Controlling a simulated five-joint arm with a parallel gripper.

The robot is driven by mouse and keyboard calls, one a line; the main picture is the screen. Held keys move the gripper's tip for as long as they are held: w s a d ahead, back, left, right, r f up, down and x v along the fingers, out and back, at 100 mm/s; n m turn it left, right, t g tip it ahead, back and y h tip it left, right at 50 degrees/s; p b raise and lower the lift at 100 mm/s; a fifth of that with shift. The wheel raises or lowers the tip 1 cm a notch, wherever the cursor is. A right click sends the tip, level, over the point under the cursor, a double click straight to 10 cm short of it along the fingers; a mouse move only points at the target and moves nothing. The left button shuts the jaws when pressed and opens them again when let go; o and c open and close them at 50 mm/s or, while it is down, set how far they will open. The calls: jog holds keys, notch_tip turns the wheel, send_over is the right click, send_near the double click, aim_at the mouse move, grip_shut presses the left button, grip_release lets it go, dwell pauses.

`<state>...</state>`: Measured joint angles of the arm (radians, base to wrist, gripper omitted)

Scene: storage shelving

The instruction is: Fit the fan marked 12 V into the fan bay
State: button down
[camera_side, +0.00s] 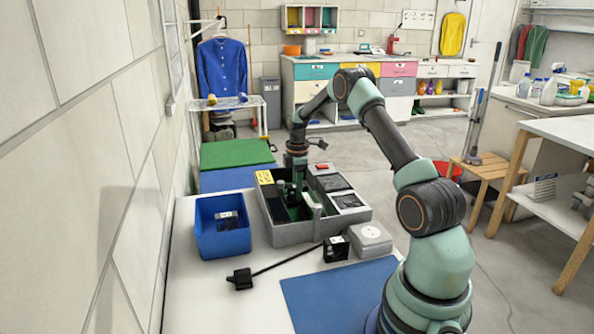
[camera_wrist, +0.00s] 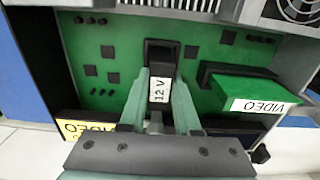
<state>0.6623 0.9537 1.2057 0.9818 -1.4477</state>
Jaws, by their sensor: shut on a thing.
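My gripper (camera_wrist: 162,82) is shut on a black part with a white label reading 12 V (camera_wrist: 159,90), taken to be the 12 V fan; only its narrow edge faces the wrist view. Its fan face is hidden. In the side view my gripper (camera_side: 292,198) reaches down inside the open grey case (camera_side: 292,234). The held part cannot be made out there. In the wrist view it is in front of a green circuit board (camera_wrist: 112,52). I cannot tell whether it touches the case, or which opening is the fan bay.
A green card marked VIDEO (camera_wrist: 245,92) lies right of the held part. A blue bin (camera_side: 222,240) with a dark item stands left of the case. A black boxed part (camera_side: 336,249), a pale box (camera_side: 370,240) and a black cable (camera_side: 285,262) lie in front, near a blue mat (camera_side: 335,297).

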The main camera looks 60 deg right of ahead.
jog(key=shift+f, duration=0.2)
jog(key=c, duration=0.6)
grip_release()
jog(key=shift+r, duration=0.1)
